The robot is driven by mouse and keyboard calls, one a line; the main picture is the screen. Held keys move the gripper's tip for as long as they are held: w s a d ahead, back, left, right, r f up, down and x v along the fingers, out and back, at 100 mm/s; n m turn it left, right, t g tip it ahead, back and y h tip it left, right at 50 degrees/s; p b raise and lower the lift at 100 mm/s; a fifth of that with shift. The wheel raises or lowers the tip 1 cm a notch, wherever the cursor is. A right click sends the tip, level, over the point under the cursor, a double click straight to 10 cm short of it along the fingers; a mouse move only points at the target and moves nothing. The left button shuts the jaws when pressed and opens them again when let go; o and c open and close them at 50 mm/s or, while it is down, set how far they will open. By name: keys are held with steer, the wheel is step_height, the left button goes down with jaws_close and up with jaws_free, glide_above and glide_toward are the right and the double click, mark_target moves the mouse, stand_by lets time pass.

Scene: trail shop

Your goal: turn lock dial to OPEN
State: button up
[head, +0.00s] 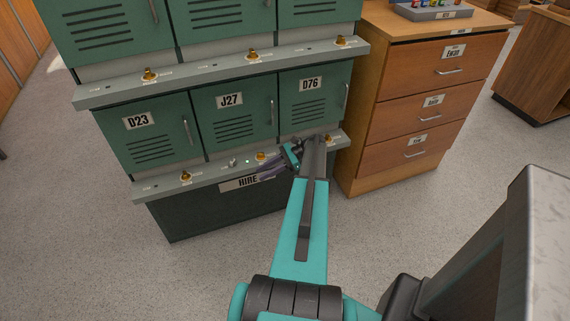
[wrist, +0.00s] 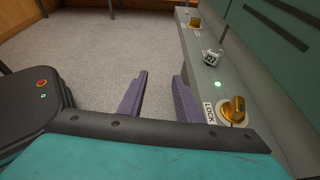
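The brass lock dial under locker J27 (head: 235,112) sits on the grey ledge in the head view (head: 261,156). In the wrist view the dial (wrist: 234,108) is large at the right, with a LOCK label (wrist: 209,112) on its left side. Its exact pointing direction is hard to tell, and no OPEN mark is readable. My gripper (wrist: 159,76) has two purple fingers apart, with bare floor showing between them. It is empty, beside the ledge and to the left of the dial in the wrist view, apparently not touching it. In the head view my gripper (head: 268,172) is just below the dial.
Lockers D23 (head: 145,140) and D76 (head: 312,100) flank J27. A wooden drawer unit (head: 430,110) stands at right. Floor in front is clear.

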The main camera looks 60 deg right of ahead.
steer(key=w+a+f+n+g+y, duration=0.1)
steer(key=w+a+f+n+g, duration=0.15)
steer(key=a, duration=0.75)
steer(key=w+a+f+n+g, duration=0.1)
steer(key=w+a+f+g, duration=0.15)
steer(key=a, duration=0.75)
steer(key=w+a+f+n+g+y, duration=0.1)
steer(key=w+a+f+g, duration=0.15)
steer(key=a, duration=0.75)
steer(key=s+a+f+n+g+h, duration=0.1)
steer(key=s+a+f+n+g, duration=0.2)
steer(key=a, duration=0.9)
steer(key=s+a+f+n+g+h, duration=0.2)
steer(key=s+a+f+n+h, duration=0.15)
steer(key=s+a, duration=0.4)
steer(key=s+a+f+n+g+h, duration=0.2)
steer(key=s+a+f+n+g, duration=0.15)
steer(key=s+a, duration=0.4)
steer(key=s+d+n+t+h, duration=0.2)
steer(key=s+d+n+h, duration=0.3)
steer(key=s+n, duration=0.3)
steer(key=shift+s+d+n+h, duration=0.2)
steer(key=shift+n+h, duration=0.45)
steer(key=shift+n, duration=1.3)
steer(key=shift+f, duration=0.1)
